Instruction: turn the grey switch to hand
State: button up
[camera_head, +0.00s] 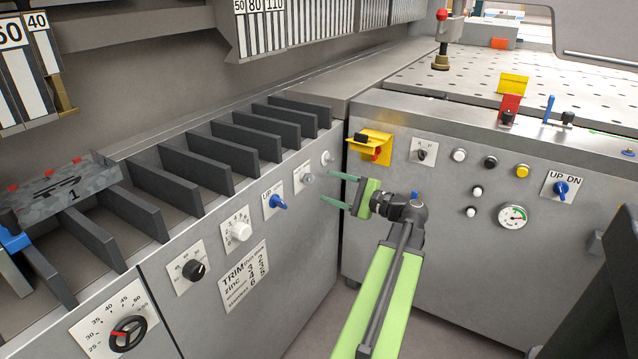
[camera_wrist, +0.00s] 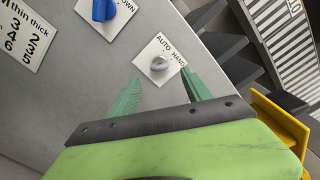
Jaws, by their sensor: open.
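The grey switch (camera_wrist: 159,63) is a small round knob on a white plate marked AUTO and HAND (camera_wrist: 178,52) in the wrist view. I cannot tell which mark it points at. In the head view the grey switch (camera_head: 308,178) sits on the left cabinet's sloping front, right of the blue UP switch (camera_head: 278,202). My gripper (camera_head: 327,186) is open and empty, its green fingers pointing left toward the grey switch. In the wrist view the fingertips (camera_wrist: 161,77) lie to either side of the knob, with no clear contact.
A blue switch (camera_wrist: 104,8) is close by in the wrist view. A white knob (camera_head: 239,231) and a black knob (camera_head: 194,270) lie further left. A yellow bracket (camera_head: 372,146) juts from the right cabinet near my gripper. Dark dividers (camera_head: 228,150) stand above the panel.

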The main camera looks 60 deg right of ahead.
jog(key=s, duration=1.1)
jog(key=shift+s, duration=0.15)
jog(key=shift+s, duration=0.1)
